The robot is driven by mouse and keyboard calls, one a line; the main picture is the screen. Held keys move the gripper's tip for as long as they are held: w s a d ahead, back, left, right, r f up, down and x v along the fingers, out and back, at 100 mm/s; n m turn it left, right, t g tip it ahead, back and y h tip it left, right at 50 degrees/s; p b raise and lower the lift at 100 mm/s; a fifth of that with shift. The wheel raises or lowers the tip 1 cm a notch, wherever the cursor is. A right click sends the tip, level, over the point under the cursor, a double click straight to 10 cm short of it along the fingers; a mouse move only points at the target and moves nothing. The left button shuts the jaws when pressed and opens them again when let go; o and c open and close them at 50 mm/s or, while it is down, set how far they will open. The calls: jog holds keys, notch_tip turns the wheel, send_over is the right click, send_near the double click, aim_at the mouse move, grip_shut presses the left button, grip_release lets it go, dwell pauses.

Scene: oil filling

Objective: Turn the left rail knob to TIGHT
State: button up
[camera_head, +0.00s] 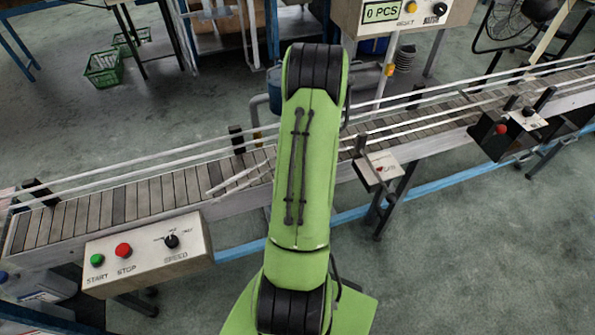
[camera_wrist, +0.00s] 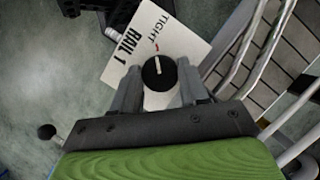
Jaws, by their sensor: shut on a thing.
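The rail knob (camera_wrist: 158,73) is round and black with a white pointer line, in the middle of the wrist view. It sits on a white plate (camera_wrist: 186,38) printed TIGHT and RAIL 1. The pointer faces up the picture, roughly toward a small red mark by the word TIGHT. My gripper (camera_wrist: 157,82) has a grey finger on each side of the knob and is shut on it. In the head view my green arm hides the gripper, and I cannot make out the held knob there.
The slatted conveyor (camera_head: 150,195) with its guide rails crosses behind my arm. A START/STOP box (camera_head: 148,255) stands at the left. A counter box (camera_head: 400,18) is at the back.

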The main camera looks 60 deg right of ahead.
jog(key=o, duration=1)
jog(key=shift+o, duration=0.2)
jog(key=p+v, duration=0.2)
jog(key=v, duration=1.3)
jog(key=shift+d+r, duration=0.25)
jog(key=shift+r, duration=0.05)
